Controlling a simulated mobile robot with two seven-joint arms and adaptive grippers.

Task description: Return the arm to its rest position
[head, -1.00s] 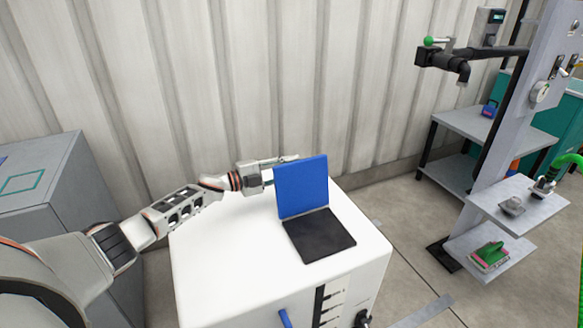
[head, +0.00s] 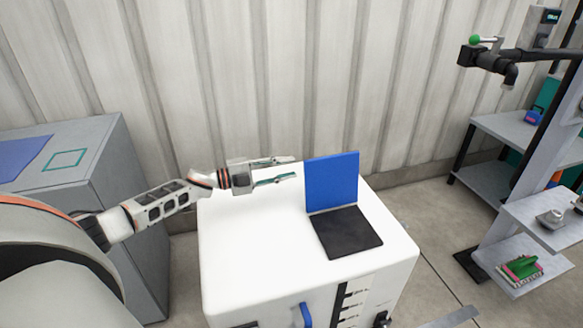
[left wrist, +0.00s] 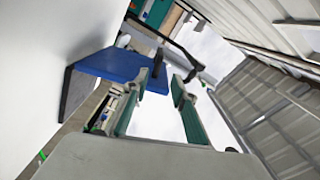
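My left arm comes in from the left in the head view. My left gripper (head: 294,167) is above the back of the white cabinet, to the left of an upright blue panel (head: 332,182). Its two fingers are apart with nothing between them. In the left wrist view the green-padded fingers (left wrist: 163,92) are also spread and empty, and the blue panel (left wrist: 108,65) lies beyond them to the left. My right gripper does not show in either view.
The blue panel stands behind a black pad (head: 345,232) on the white cabinet (head: 250,265). A grey cabinet (head: 90,165) stands at left. A corrugated wall (head: 270,80) is close behind. Shelves (head: 520,265) and a black pipe arm (head: 495,58) are at right.

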